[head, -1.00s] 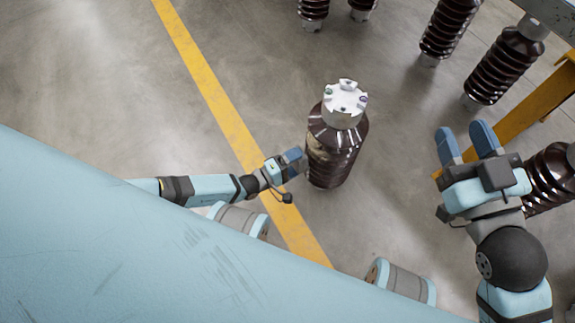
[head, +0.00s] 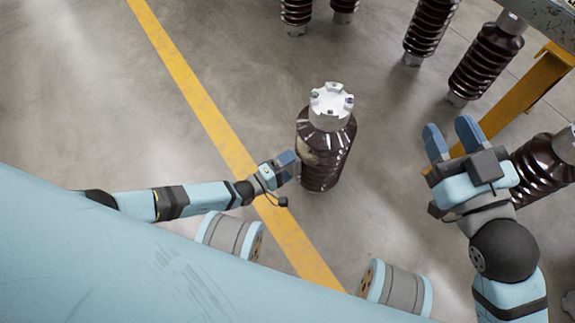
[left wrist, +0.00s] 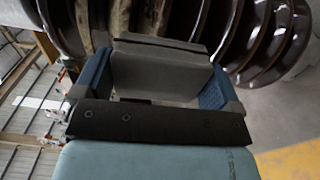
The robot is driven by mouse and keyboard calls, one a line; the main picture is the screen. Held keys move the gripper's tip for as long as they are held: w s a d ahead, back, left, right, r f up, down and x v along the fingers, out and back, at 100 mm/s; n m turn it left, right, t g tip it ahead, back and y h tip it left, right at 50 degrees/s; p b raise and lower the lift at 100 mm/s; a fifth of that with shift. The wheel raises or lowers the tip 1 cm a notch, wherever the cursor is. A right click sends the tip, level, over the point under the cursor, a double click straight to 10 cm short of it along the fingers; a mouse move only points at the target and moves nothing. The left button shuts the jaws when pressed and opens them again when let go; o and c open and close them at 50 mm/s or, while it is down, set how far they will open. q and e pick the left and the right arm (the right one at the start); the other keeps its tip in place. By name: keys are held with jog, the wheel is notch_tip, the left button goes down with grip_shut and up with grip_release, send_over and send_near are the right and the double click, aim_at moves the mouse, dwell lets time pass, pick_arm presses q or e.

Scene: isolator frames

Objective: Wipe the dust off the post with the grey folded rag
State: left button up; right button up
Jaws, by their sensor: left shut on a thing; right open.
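The post (head: 333,160) is a dark brown, glossy ribbed insulator with a silver cap, upright on the floor in the middle of the head view. A tan dusty patch (head: 308,153) shows on its left side. My left gripper (head: 289,163) is at the post's lower left side. In the left wrist view its blue fingers are shut on the grey folded rag (left wrist: 160,78), with the post's ribs (left wrist: 150,18) just beyond it. I cannot tell whether the rag touches the ribs. My right gripper (head: 450,130) is open and empty, right of the post.
Another brown insulator (head: 540,168) stands close to my right gripper, by a yellow beam (head: 520,100). Several more insulators (head: 430,30) stand at the back. A yellow line (head: 205,110) crosses the concrete floor, which is clear left of the post.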

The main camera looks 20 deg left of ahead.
aim_at(302, 140)
pick_arm(q)
jog(key=shift+w+d, duration=0.4)
jog(key=shift+w, duration=0.05)
jog(key=shift+a+r+p, duration=0.1)
jog(key=shift+r+p, duration=1.2)
jog(key=shift+r, duration=0.55)
jog(key=shift+w+r+p, duration=0.15)
jog(key=shift+r+p, duration=2.2)
jog(key=shift+r, duration=1.2)
notch_tip(302, 140, down, 7)
jog(key=b, duration=0.7)
jog(key=shift+f, duration=1.9)
jog(key=shift+r+p, duration=1.2)
jog(key=shift+r, duration=0.65)
